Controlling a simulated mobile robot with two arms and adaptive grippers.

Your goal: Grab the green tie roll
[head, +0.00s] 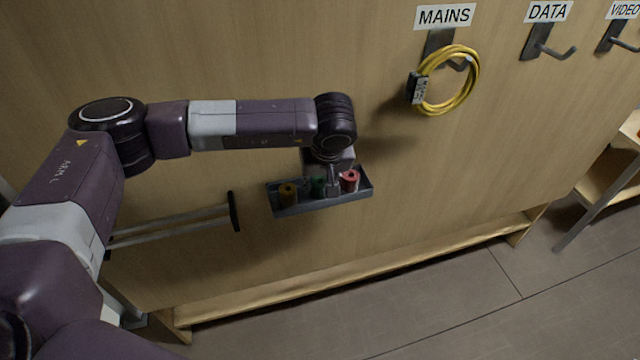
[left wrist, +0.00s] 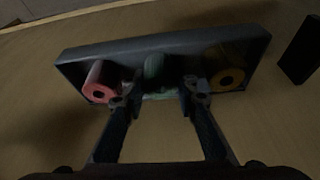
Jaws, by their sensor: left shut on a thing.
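The green tie roll (head: 318,187) sits in the middle of a small grey tray (head: 322,203) on the wooden wall, mostly hidden behind my gripper in the head view. My left gripper (head: 332,188) reaches down to it from above. In the left wrist view, the fingers (left wrist: 158,92) of my left gripper are on either side of the green roll (left wrist: 155,68), shut on it. The roll is still within the tray (left wrist: 100,52). My right gripper is not in view.
A yellow roll (head: 288,194) and a red roll (head: 349,181) stand close on either side in the tray. A yellow cable coil (head: 450,80) hangs from the MAINS hook. Empty DATA (head: 550,45) and VIDEO hooks are further right. A rail (head: 175,225) sticks out left of the tray.

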